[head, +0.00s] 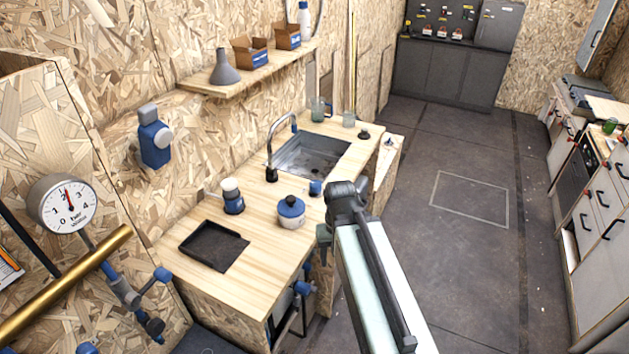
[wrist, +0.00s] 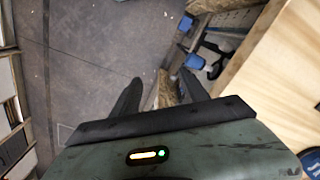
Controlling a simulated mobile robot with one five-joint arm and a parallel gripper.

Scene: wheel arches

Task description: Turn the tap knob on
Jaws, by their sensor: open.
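The tap (head: 279,141) is a curved grey spout with a dark base, standing at the left side of the metal sink (head: 290,170). A small blue knob (head: 316,187) sits at the sink's near right corner; I cannot tell whether it is the tap knob. Blue valve handles (head: 303,288) show below the counter's front edge, and blue parts (wrist: 194,62) show there in the wrist view. My gripper (wrist: 160,82) is open and empty, with its two dark fingers apart over the floor, left of the counter edge. In the head view it is partly hidden by my arm.
A pressure gauge (head: 68,203) and brass pipe (head: 65,290) stand at left. Floor (head: 455,235) right of the counter is clear.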

